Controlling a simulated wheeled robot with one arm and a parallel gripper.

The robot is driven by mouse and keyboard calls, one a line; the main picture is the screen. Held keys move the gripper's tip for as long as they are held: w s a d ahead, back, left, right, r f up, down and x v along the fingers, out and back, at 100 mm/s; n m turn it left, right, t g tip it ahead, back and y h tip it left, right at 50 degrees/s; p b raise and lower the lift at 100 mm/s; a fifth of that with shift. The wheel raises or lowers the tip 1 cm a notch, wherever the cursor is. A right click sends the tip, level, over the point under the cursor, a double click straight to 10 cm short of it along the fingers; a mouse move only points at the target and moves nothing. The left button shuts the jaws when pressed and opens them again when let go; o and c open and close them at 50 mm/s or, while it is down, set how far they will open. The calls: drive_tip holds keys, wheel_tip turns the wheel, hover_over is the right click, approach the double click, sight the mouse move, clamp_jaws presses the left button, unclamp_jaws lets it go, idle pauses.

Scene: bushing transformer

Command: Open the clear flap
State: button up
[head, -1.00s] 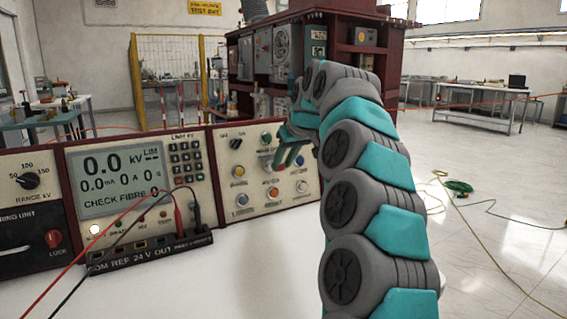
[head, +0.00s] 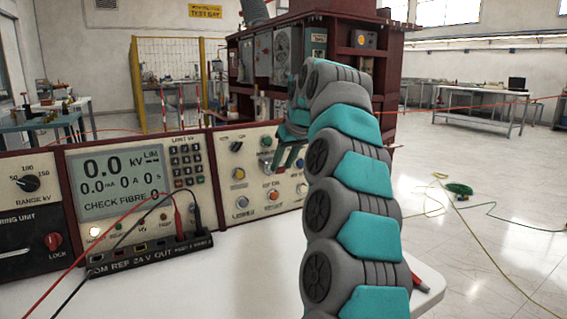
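The control panel (head: 256,207) with coloured buttons stands on the white table, right of the display unit. I cannot make out a clear flap on it; it may be too small or hidden behind my arm. My arm covers the panel's right end. The fingers are small and partly overlapped, so their opening is unclear.
The display unit (head: 122,184) has red and black leads plugged into a black terminal strip (head: 150,256) in front. A red pen-like object (head: 420,284) lies at the white table's (head: 235,290) right edge. The table's front middle is clear. A dark red cabinet stands behind.

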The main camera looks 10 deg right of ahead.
drive_tip(key=o, duration=0.4)
drive_tip(key=shift+v, duration=3.8)
drive_tip(key=shift+s, duration=0.1)
drive_tip(key=shift+c, duration=0.2)
